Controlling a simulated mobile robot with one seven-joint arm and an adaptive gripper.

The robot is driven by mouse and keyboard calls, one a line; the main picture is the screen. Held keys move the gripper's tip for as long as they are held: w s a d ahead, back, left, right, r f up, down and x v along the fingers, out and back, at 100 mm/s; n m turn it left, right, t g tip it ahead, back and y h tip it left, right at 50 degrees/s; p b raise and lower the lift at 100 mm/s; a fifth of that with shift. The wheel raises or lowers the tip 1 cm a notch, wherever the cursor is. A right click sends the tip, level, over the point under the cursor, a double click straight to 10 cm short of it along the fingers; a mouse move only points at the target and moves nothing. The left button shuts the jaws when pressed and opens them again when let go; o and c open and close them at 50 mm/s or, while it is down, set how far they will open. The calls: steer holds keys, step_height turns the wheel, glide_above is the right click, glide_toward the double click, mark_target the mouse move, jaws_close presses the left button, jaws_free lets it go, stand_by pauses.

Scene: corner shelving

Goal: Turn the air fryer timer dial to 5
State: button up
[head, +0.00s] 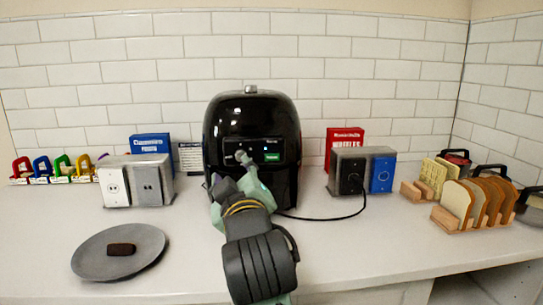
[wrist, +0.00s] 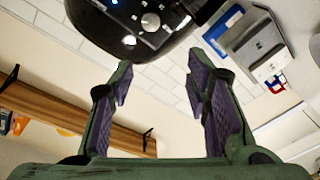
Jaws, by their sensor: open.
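The black air fryer (head: 252,115) stands upright against the tiled wall, with a control panel and a lit green display on its front. In the wrist view, its front (wrist: 125,20) is at the top, and the round silver timer dial (wrist: 150,22) shows beyond the fingertips. The dial's setting is too small to read. My gripper (wrist: 160,72) is open and empty, its purple-padded fingers apart, with a gap to the dial. In the head view my gripper (head: 238,178) is in front of the fryer, just below its panel, and hides part of the lower front.
Outlet boxes stand left (head: 146,186) and right (head: 350,183) of the fryer, and a black cord (head: 325,217) lies on the counter at right. A grey plate (head: 95,260) with a brown item is at front left. Bread racks (head: 470,226) stand at right.

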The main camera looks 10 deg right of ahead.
mark_target(241, 156)
steer(key=shift+h, duration=0.3)
steer(key=w, duration=0.3)
steer(key=w+d+p, duration=0.1)
steer(key=w, duration=0.3)
steer(key=w+p, duration=0.1)
steer(key=w, duration=0.3)
steer(key=shift+d+f, duration=0.2)
steer(key=shift+f, duration=0.1)
steer(key=shift+c, duration=0.5)
jaws_close()
